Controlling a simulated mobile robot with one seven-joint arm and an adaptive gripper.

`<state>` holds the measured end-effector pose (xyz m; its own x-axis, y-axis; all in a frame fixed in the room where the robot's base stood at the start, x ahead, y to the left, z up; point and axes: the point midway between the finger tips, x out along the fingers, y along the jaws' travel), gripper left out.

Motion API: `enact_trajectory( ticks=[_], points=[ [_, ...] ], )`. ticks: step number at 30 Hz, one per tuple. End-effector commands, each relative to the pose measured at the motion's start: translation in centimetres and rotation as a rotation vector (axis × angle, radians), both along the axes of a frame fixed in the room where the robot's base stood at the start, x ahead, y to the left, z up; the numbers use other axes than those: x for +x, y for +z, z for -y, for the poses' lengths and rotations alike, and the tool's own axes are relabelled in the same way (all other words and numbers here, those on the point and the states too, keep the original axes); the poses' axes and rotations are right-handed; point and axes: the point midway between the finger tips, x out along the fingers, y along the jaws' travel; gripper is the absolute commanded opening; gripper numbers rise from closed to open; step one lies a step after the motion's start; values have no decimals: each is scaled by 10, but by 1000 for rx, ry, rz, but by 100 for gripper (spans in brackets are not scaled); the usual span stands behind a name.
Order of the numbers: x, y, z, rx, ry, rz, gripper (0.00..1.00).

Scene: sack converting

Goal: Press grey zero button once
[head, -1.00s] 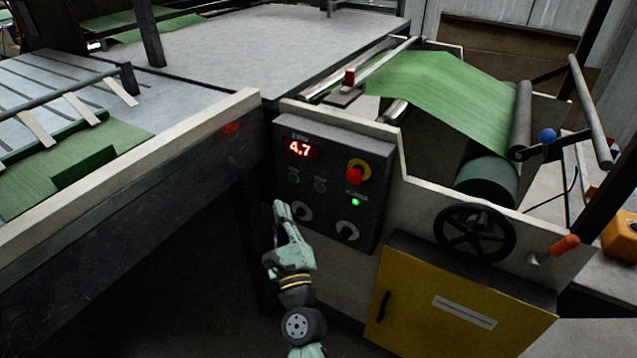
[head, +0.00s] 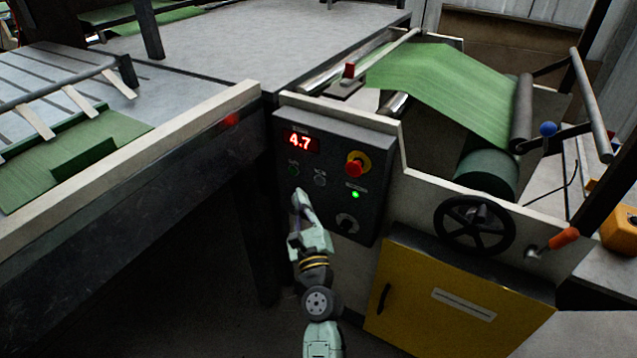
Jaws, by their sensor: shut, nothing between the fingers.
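The dark control panel (head: 372,205) is on the near side of the machine, with a red display (head: 299,141) reading 4.7. The grey button (head: 320,180) sits below the display, to the right of a green button (head: 293,170). A red stop button on yellow (head: 355,165), a lit green lamp (head: 355,195) and a grey knob (head: 346,224) are also on the panel. My gripper (head: 299,196) is shut and empty, its tip just below and left of the grey button, apart from it in the picture. It covers the panel's lower left part. The gap in depth cannot be told.
A handwheel (head: 474,224) and an orange handle (head: 563,238) stick out to the right of the panel. A yellow cabinet door (head: 450,305) is below. A pale rail (head: 130,155) runs along the left table's edge.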

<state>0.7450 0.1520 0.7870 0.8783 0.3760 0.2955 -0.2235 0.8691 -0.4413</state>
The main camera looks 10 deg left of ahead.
Motion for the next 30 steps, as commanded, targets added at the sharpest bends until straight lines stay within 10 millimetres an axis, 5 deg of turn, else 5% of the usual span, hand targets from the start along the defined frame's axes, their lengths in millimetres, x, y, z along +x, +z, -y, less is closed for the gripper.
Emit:
enact_trajectory(
  ticks=[12,30],
  points=[
    [38,0,14,1,0,0,0],
    [40,0,14,0,1,0,0]
  ],
)
